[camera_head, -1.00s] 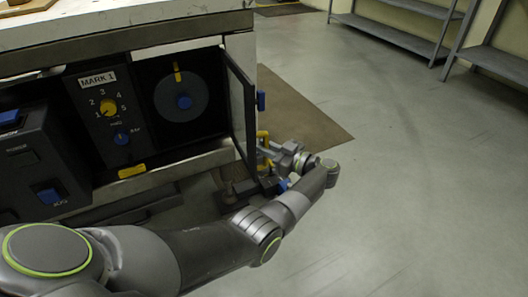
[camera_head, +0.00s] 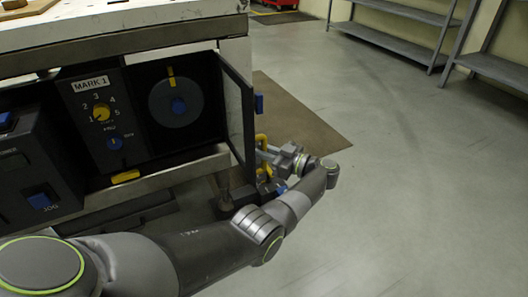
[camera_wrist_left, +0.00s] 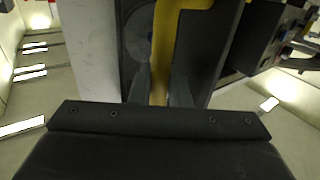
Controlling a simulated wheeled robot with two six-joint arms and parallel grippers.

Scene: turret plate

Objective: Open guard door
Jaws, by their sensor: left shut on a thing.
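The guard door (camera_head: 236,112) is a dark-framed panel hinged beside the recess with the grey disc (camera_head: 160,103). It stands swung out from the recess, leaving the disc uncovered. Its yellow handle (camera_head: 261,142) is on the side facing away from the disc. My left gripper (camera_head: 264,157) is shut on this handle, low at the door's outer edge. In the left wrist view the yellow handle (camera_wrist_left: 163,45) runs between the two dark fingers (camera_wrist_left: 158,88). The fingertips are partly hidden in the head view. My right gripper is not in view.
A panel marked MARK 1 (camera_head: 88,84) has a yellow dial (camera_head: 101,112) and a blue knob (camera_head: 114,143). A control box with a blue button (camera_head: 40,200) stands left. A brown mat (camera_head: 300,118) lies on the floor. Open floor lies right, with grey shelves (camera_head: 390,38) behind.

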